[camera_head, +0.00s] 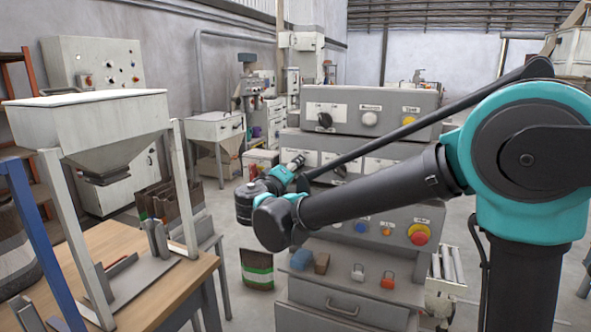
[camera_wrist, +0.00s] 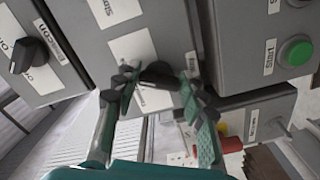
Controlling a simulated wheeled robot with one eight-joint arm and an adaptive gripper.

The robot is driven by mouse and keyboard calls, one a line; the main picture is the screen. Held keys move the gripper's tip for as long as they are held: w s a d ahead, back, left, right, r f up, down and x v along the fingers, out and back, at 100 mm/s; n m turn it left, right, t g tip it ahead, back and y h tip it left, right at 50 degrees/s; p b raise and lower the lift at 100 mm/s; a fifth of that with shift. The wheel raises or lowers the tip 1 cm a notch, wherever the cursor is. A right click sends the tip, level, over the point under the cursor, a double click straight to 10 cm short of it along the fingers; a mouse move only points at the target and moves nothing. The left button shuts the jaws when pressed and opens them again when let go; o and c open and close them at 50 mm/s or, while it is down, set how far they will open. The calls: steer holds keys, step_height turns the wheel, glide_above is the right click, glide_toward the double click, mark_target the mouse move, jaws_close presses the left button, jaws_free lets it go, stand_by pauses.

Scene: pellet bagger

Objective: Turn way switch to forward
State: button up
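A black rotary knob (camera_wrist: 160,73), which I take to be the way switch, sits on a grey panel with white label plates in the wrist view. The label print is too blurred to read surely. My gripper (camera_wrist: 155,82) is open, with one green-padded fingertip on each side of this knob. I cannot tell whether the fingers touch it. In the head view a dark knob (camera_head: 340,170) shows on the machine's middle panel, partly behind my arm. Its setting is not clear.
Another black knob with on and off marks (camera_wrist: 32,54) and a green start button (camera_wrist: 296,51) are close by in the wrist view. A red emergency button (camera_head: 419,234) sits on the lower panel. A wooden table (camera_head: 165,285) with a hopper (camera_head: 95,125) stands left.

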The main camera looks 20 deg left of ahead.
steer(key=c, duration=0.3)
steer(key=n, duration=1.1)
steer(key=shift+r+n, duration=0.25)
steer(key=shift+n, duration=0.15)
stand_by(0.5)
steer(key=o, duration=1.1)
steer(key=shift+o, duration=0.2)
steer(key=shift+s, duration=0.1)
